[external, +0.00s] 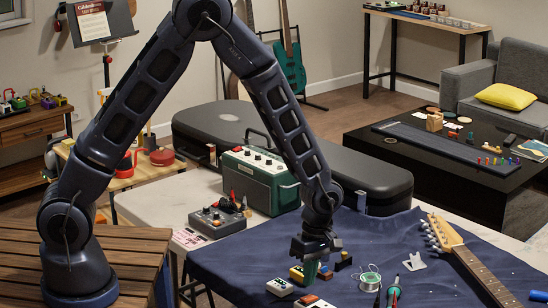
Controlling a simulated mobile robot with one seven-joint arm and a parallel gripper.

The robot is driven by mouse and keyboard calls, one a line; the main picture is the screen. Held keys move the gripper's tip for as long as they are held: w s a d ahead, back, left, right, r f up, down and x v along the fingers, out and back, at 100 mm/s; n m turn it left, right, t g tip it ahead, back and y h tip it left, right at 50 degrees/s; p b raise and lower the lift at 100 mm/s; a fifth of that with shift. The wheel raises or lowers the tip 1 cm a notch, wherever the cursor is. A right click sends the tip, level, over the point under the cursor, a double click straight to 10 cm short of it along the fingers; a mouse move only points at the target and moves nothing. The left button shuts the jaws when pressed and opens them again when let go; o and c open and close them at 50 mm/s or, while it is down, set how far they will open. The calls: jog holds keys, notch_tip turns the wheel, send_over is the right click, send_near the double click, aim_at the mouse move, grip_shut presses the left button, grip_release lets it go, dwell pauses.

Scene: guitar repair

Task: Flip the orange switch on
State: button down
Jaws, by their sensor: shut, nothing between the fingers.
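A small pedal-like box with an orange-red top (308,300) sits at the front edge of the blue cloth. A grey control box (217,220) with small knobs and a red part stands on the white table, left of my arm. My gripper (314,262) is shut and empty, pointing down over a cluster of small pedals on the cloth. It partly hides what lies beneath it, and I cannot tell if it touches anything.
A yellow pedal (297,275), a white-topped pedal (279,287) and a red-and-dark pedal (343,260) surround my gripper. Right of them are a solder spool (370,280) and a guitar neck (470,262). A green amplifier (260,178) and a black case (345,165) stand behind.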

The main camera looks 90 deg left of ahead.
aim_at(306, 299)
jog(key=shift+s+d+f, duration=0.1)
jog(key=shift+f, duration=0.8)
jog(key=shift+s+d+f, duration=0.1)
jog(key=shift+f, duration=0.8)
jog(key=shift+f, duration=0.2)
jog(key=shift+w+a+r, duration=0.1)
jog(key=shift+w+a, duration=0.4)
jog(key=shift+r, duration=0.15)
notch_tip(306, 299, up, 14)
jog(key=w+a, duration=0.1)
jog(key=shift+w+a, duration=0.2)
jog(key=shift+f, duration=0.2)
